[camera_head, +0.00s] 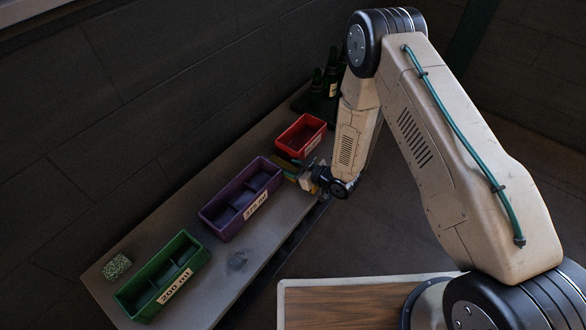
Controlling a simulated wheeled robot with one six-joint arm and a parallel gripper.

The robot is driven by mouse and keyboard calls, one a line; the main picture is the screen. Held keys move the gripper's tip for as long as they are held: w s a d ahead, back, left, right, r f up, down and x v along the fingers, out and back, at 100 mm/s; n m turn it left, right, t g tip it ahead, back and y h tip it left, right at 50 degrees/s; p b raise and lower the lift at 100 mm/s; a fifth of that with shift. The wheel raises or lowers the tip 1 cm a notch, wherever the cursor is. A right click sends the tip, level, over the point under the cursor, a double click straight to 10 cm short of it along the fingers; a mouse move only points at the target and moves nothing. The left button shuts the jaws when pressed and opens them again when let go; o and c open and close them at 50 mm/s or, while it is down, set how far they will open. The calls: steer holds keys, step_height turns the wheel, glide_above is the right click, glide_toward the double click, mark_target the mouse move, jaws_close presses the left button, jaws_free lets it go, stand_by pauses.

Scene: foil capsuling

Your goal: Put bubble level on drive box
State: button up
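My gripper (311,178) is at the far part of the bench, just in front of the red bin and right of the purple bin. It is small and partly covered by my wrist, so its fingers do not show clearly. A small pale and yellowish shape (290,169) lies at or beside the fingertips. I cannot tell whether it is held or what it is. I cannot make out the bubble level or the drive box for certain.
A grey bench (222,269) carries a green bin (157,307), a purple bin (220,228) and a red bin (284,149). A speckled green block (117,266) sits near the left end. Dark bottles (331,78) stand at the far end. A wood-topped surface (340,305) is in front.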

steer(key=v, duration=1.2)
steer(key=w+d+r+h, duration=0.3)
steer(key=w+r, duration=0.2)
steer(key=r, duration=0.2)
steer(key=s+d+r+m+g+h, duration=0.15)
steer(key=d+r+h, duration=0.35)
steer(key=r, duration=0.5)
steer(key=d+r+m+t+h, duration=0.1)
steer(key=d+r+m+h, duration=0.15)
steer(key=d+r, duration=0.55)
steer(key=s+d+r+m+g, duration=0.1)
steer(key=s+r+m+g, duration=0.1)
steer(key=s+r, duration=0.6)
steer(key=s+d+r+m+g+h, duration=0.1)
steer(key=s+r+m+g, duration=0.1)
steer(key=s+r, duration=0.6)
steer(key=s+m, duration=0.1)
steer(key=s, duration=0.3)
steer(key=shift+s, duration=0.3)
steer(key=s, duration=0.3)
steer(key=s+a+r+m+g, duration=0.1)
steer(key=s, duration=0.3)
steer(key=s+r+g+y, duration=0.1)
steer(key=s, duration=0.2)
steer(key=shift+s+a+r, duration=0.2)
steer(key=shift+r, duration=0.05)
steer(key=shift+c, duration=0.4)
steer(key=shift+s+g, duration=0.25)
steer(key=shift+s, duration=0.15)
